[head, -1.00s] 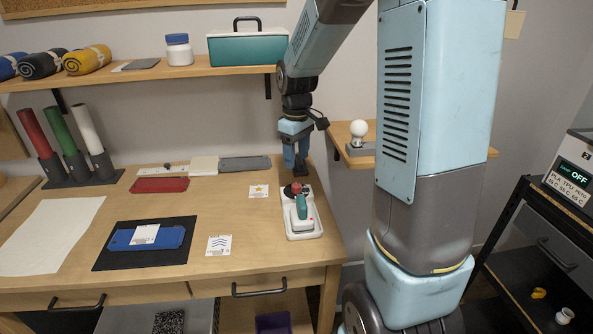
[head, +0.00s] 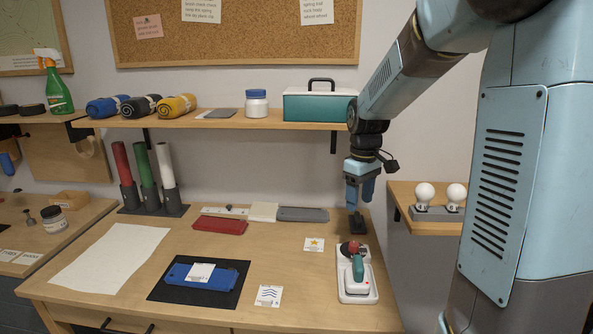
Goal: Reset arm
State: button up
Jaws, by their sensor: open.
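My arm reaches down from the upper right in the head view. My gripper (head: 361,192) hangs at the right back part of the desk, pointing down, with its fingers apart and nothing seen between them.
The wooden desk (head: 120,290) bears a white sheet, a blue block on a black mat, a red block (head: 220,225) and rolled tubes in holders. A shelf (head: 240,120) with towels, a jar and a teal toolbox (head: 318,104) runs behind. A side shelf (head: 400,190) holds white bulbs.

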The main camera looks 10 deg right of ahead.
jog(key=s+r+m+t, duration=0.2)
jog(key=s+r, duration=0.3)
jog(key=s, duration=0.6)
jog(key=s+r+m+t, duration=0.3)
jog(key=s+r+m, duration=0.1)
jog(key=s, duration=0.8)
jog(key=shift+a+r+m+t, duration=0.3)
jog(key=shift+a+r+m, duration=0.1)
jog(key=shift+r, duration=0.15)
